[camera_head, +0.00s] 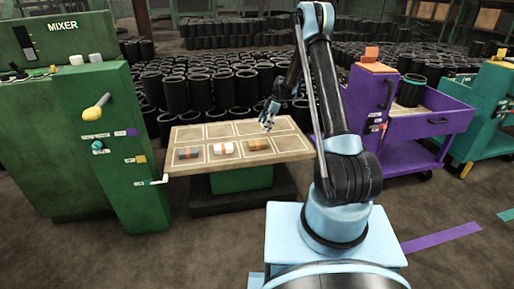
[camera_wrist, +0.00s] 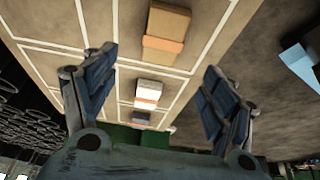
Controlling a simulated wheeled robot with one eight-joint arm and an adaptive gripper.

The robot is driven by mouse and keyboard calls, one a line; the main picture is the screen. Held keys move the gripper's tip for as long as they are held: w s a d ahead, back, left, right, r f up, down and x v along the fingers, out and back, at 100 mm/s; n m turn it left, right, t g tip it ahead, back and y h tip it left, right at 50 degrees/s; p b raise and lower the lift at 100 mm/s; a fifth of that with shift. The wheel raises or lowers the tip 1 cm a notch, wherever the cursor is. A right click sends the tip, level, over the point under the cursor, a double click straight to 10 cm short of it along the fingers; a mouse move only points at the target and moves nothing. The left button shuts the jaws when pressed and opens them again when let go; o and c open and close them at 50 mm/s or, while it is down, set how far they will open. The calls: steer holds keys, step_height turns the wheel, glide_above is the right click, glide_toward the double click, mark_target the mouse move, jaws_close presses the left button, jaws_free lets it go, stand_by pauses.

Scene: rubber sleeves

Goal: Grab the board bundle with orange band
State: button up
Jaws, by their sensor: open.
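A brown board bundle with an orange band (camera_head: 256,146) lies in the right square of the near row on the table. In the wrist view the brown bundle (camera_wrist: 168,22) is at the top centre, beyond my fingertips. A white bundle with an orange band (camera_head: 223,149) lies in the square to its left, and it also shows in the wrist view (camera_wrist: 149,91). A dark grey bundle with an orange mark (camera_head: 187,153) lies further left. My gripper (camera_head: 267,117) is open and empty above the table's right part; its two spread fingers (camera_wrist: 161,68) touch none of the bundles.
The table (camera_head: 290,155) has white-outlined squares, and its far row looks empty. A green mixer cabinet (camera_head: 125,165) with a yellow-knobbed lever stands at the left. A purple cart (camera_head: 425,135) stands at the right. Stacks of black sleeves (camera_head: 225,92) stand behind the table.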

glide_above(258, 142)
steer(key=d, duration=0.2)
steer(key=f, duration=0.5)
steer(key=shift+w+a+f, duration=0.2)
steer(key=shift+w+a, duration=0.05)
steer(key=shift+w, duration=0.05)
steer(key=shift+d+x, duration=0.2)
steer(key=shift+x, duration=2.5)
steer(key=shift+s+f, duration=0.1)
steer(key=shift+f, duration=0.2)
steer(key=c, duration=1.2)
